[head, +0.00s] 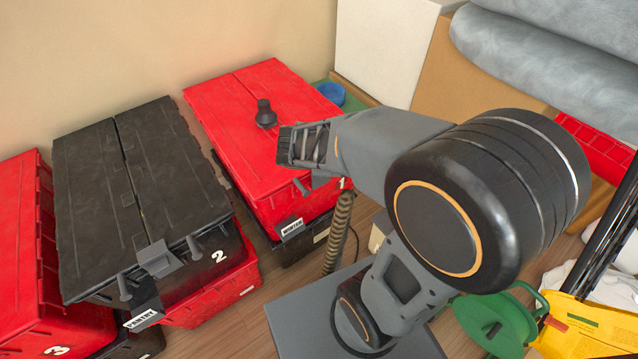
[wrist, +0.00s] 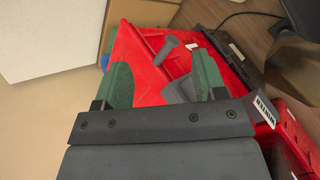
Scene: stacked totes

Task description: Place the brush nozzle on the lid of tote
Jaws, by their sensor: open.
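The brush nozzle (head: 265,114) is a small dark piece with a wide base and a narrower knob. It stands on the red lid (head: 228,92) of the tote marked 1, near the lid's middle in the head view. My gripper (head: 284,146) is just in front of it, above the lid and apart from the nozzle. In the wrist view its two green-padded fingers (wrist: 162,82) are spread, with the red lid (wrist: 133,68) beyond them. Grey parts show on that lid between the fingers; I cannot tell whether one is the nozzle. Nothing is visibly held.
A black-lidded tote (head: 90,190) marked 2 stands to the left, with a red tote (head: 18,240) marked 3 beyond. A blue roll (head: 331,93) lies behind the lid. Cardboard boxes (head: 385,50) stand at the back. A green reel (head: 497,325) is at the lower right.

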